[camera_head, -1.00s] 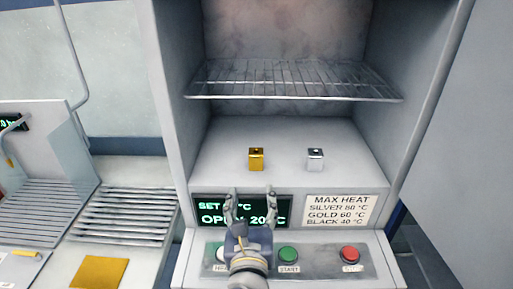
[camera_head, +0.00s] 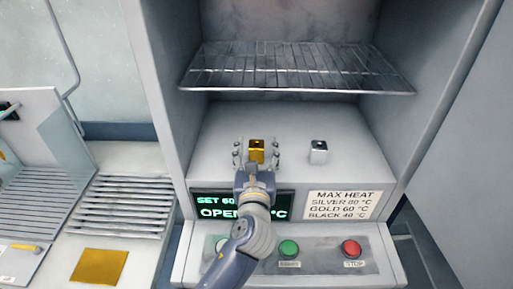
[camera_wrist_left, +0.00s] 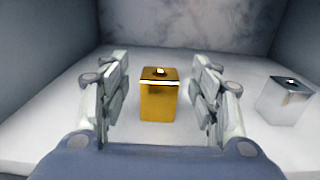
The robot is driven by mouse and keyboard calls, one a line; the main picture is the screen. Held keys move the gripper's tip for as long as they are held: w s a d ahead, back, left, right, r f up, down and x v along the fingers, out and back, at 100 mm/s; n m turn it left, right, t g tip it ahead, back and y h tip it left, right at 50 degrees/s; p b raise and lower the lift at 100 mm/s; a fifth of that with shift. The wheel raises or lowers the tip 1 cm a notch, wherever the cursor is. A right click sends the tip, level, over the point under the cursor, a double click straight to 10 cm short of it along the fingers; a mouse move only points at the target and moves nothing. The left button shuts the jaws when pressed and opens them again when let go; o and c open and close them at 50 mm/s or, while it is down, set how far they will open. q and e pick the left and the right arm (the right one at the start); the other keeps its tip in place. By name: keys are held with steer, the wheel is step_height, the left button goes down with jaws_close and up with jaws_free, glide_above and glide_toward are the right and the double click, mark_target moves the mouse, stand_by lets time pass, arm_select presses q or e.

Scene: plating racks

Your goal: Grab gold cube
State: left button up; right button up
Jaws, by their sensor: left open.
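The gold cube (camera_head: 256,150) stands on the floor of the open oven chamber, left of the silver cube (camera_head: 318,152). My left gripper (camera_head: 257,152) is open, with one finger on each side of the gold cube. In the left wrist view the gold cube (camera_wrist_left: 158,95) stands upright between the open fingers (camera_wrist_left: 160,100), with a visible gap on both sides. The silver cube (camera_wrist_left: 286,100) is outside the right finger in that view. My right gripper does not show.
A wire rack (camera_head: 297,75) spans the chamber above the cubes. A display (camera_head: 240,205), a heat-limit label (camera_head: 341,205), a green button (camera_head: 289,249) and a red button (camera_head: 351,249) are in front. A gold square (camera_head: 99,267) lies on the left bench.

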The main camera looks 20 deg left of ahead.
arm_select(q)
steer(key=shift+w+a+r, duration=0.1)
steer(key=shift+w+a, duration=0.05)
steer(key=shift+w, duration=0.45)
steer(key=shift+w+a, duration=0.1)
steer(key=shift+w, duration=0.4)
steer(key=c, duration=1.2)
jaws_close()
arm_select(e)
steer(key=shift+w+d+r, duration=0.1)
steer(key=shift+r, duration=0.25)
